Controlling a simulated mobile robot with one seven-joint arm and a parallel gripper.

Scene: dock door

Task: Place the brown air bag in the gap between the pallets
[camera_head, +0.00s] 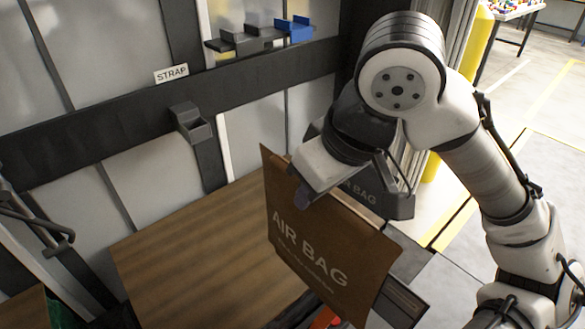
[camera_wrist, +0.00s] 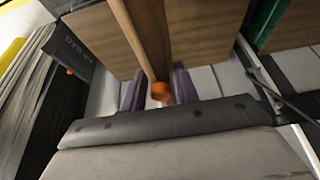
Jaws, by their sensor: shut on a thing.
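The brown air bag (camera_head: 315,260) hangs below my gripper (camera_head: 303,196), its lettered face turned towards the head camera and slightly tilted. My gripper is shut on its upper edge. In the wrist view the bag shows nearly edge-on as a thin strip (camera_wrist: 133,30) with an orange cap (camera_wrist: 162,92) between the purple fingers (camera_wrist: 157,86). A wood-brown pallet load (camera_head: 185,265) stands left of and behind the bag. A second brown load (camera_head: 22,309) shows at the lower left, with a dark gap between the two.
A dark holder marked AIR BAG (camera_head: 372,200) stands behind my gripper. The wall has a dark rail, a STRAP label (camera_head: 171,73), a small bracket (camera_head: 190,123) and a blue item (camera_head: 293,29) on a shelf. Open floor (camera_head: 545,170) lies at the right.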

